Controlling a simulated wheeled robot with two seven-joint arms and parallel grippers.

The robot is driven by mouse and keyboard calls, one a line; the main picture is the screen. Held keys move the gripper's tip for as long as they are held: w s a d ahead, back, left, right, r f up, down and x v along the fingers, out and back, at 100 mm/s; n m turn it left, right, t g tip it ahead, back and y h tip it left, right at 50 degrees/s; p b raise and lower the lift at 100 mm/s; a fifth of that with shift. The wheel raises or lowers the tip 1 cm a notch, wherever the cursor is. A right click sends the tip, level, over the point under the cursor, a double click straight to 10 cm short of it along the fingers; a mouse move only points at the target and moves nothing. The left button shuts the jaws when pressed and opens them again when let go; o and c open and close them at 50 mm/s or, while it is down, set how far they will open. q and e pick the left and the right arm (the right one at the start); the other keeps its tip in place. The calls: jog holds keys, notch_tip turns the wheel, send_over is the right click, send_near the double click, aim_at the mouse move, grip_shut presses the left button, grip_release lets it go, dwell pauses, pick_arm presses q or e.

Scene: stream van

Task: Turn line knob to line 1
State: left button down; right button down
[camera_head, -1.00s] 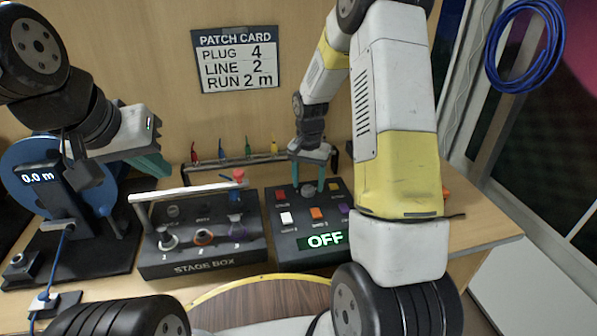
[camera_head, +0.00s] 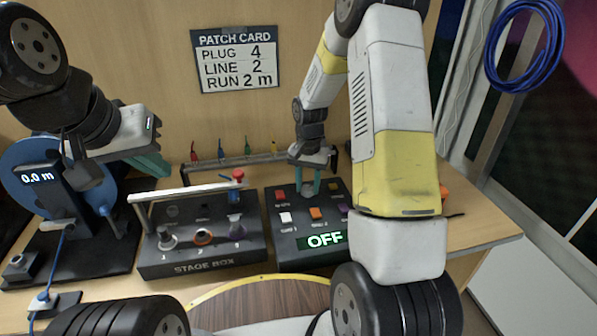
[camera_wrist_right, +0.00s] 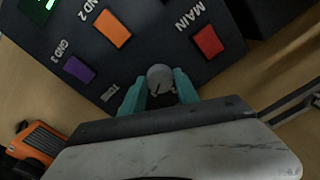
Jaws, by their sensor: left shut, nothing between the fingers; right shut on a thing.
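The line knob (camera_wrist_right: 160,80) is a small round grey knob on the black control box (camera_head: 285,225), with a dark mark on its top. My right gripper (camera_wrist_right: 160,92) is shut on it, one teal finger on each side. In the head view the right gripper (camera_head: 312,188) reaches down onto the box's upper middle, and its fingers partly hide the knob. My left gripper (camera_head: 152,163) is shut and empty, above the back left of the stage box, apart from everything.
The stage box (camera_head: 200,262) with sockets and a handle bar stands left of the control box. Coloured buttons, such as the red one (camera_wrist_right: 208,41), surround the knob. A patch card (camera_head: 236,60) on the wall reads plug 4, line 2, run 2 m. An orange object (camera_wrist_right: 38,145) lies nearby.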

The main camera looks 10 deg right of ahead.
jog(key=n, duration=0.5)
jog(key=shift+n, duration=0.4)
jog(key=n, duration=1.1)
jog(key=shift+n, duration=0.4)
jog(key=n, duration=0.5)
jog(key=shift+n, duration=0.7)
jog(key=c, duration=0.9)
grip_release()
